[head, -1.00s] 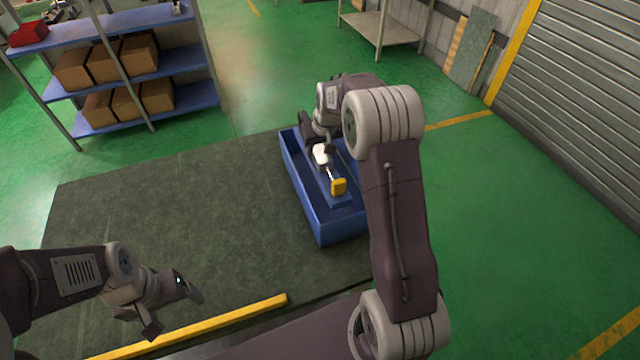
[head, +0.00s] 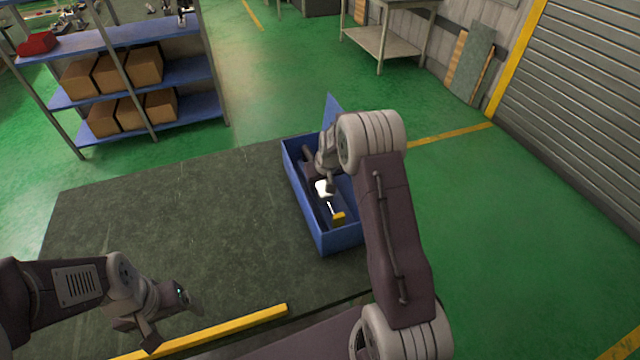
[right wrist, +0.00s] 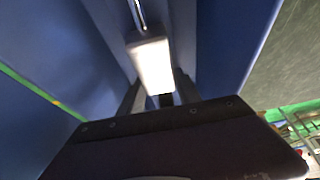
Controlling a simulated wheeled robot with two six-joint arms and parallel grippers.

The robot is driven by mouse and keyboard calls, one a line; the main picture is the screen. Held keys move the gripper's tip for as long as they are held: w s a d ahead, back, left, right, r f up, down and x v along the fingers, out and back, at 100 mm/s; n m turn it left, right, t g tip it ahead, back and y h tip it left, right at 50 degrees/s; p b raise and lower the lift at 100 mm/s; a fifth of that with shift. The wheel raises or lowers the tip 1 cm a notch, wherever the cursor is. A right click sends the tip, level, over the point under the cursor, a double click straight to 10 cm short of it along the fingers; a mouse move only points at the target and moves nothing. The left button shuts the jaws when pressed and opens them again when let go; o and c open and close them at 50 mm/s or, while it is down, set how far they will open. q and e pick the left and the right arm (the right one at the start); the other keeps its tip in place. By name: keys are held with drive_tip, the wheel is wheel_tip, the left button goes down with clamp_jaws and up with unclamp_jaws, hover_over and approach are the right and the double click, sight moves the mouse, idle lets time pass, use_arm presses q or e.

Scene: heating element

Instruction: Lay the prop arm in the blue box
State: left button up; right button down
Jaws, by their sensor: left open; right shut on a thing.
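The prop arm shows as a white block (head: 324,187) with a thin metal rod and a yellow end (head: 338,217). It is within the outline of the blue box (head: 322,243); I cannot tell whether it touches the floor. My right gripper (head: 326,178) reaches down over the box and is shut on the white block. In the right wrist view the block (right wrist: 152,65) lies between the fingers, with the rod leading away and blue walls on both sides. My left gripper (head: 170,320) is open and empty at the lower left, apart from the box.
The box stands on the right part of a dark table (head: 170,205). A blue panel (head: 332,112) stands up behind it. A yellow bar (head: 225,325) runs along the table's near edge. The table's middle and left are clear. A shelf with cardboard boxes (head: 125,70) stands beyond.

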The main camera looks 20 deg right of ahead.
drive_tip(key=shift+w+f, duration=0.15)
drive_tip(key=shift+f, duration=0.2)
drive_tip(key=shift+f, duration=0.1)
drive_tip(key=c, duration=0.8)
unclamp_jaws()
drive_tip(key=shift+c, duration=0.2)
drive_tip(key=shift+s+r, duration=0.25)
drive_tip(key=shift+r, duration=0.25)
drive_tip(key=v, duration=1.1)
drive_tip(key=shift+r, duration=0.1)
drive_tip(key=shift+a, duration=0.1)
